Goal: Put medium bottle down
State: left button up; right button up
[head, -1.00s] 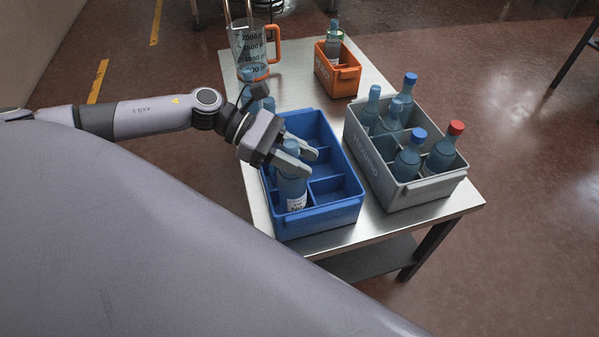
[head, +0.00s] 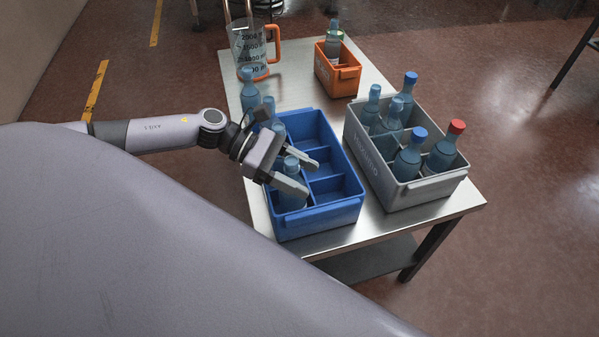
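The bottle (head: 292,200) is blue and stands upright in the near-left compartment of the blue crate (head: 318,221). Its top shows between the fingers of my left gripper (head: 311,177), and one finger hides part of its body. My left gripper is open around the bottle's upper part, with a gap between its fingertips. My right gripper is out of view.
The grey crate (head: 424,189) at right holds several bottles, one red-capped. Bottles (head: 250,95) stand near the blue crate's far-left corner. A measuring jug (head: 250,50) and an orange crate (head: 338,84) are at the back of the metal table (head: 385,232). Several blue-crate compartments are empty.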

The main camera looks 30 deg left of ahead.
pick_arm(q)
jog(key=shift+r, duration=0.15)
jog(key=shift+a, duration=0.2)
jog(key=b+v, duration=0.1)
jog(key=v, duration=1)
jog(key=shift+a, duration=0.25)
jog(key=shift+s+r, duration=0.1)
jog(key=shift+s, duration=0.05)
